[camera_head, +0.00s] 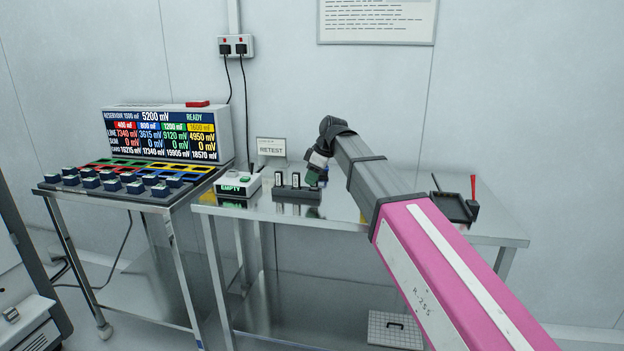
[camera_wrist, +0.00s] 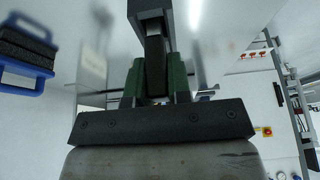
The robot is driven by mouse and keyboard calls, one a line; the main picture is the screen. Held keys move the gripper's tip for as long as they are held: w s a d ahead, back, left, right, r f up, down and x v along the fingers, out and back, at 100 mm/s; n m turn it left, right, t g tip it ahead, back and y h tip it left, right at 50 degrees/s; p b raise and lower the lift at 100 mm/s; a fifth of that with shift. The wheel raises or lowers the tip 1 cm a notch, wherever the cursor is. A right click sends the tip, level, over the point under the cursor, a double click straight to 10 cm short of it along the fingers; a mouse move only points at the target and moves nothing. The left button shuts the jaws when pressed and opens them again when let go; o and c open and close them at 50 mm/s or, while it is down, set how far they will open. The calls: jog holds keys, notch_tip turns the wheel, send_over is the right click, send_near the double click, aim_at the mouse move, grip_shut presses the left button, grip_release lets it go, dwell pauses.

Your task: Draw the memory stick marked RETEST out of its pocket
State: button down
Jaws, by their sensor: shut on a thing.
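A dark holder block (camera_head: 297,194) stands on the steel table. Two upright memory sticks with pale faces, a left one (camera_head: 279,179) and a middle one (camera_head: 295,180), stand in it. My gripper (camera_head: 313,178) is at the block's right end, its green fingers low over it. In the wrist view my gripper (camera_wrist: 155,88) is shut on a dark, narrow stick (camera_wrist: 155,62). The stick's far end meets a dark grey piece (camera_wrist: 150,8); I cannot tell how deep it sits there. No marking on the held stick is readable. A RETEST sign (camera_head: 271,150) stands behind the block.
A white box (camera_head: 238,184) labelled EMPTY is left of the block. A black tray (camera_head: 452,208) with a red-handled tool (camera_head: 473,188) is at the right. A cart at the left carries a tester (camera_head: 165,135) and several dark blocks.

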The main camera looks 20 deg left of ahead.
jog(key=shift+r, duration=0.25)
dwell(0.4)
jog(key=shift+r, duration=1.15)
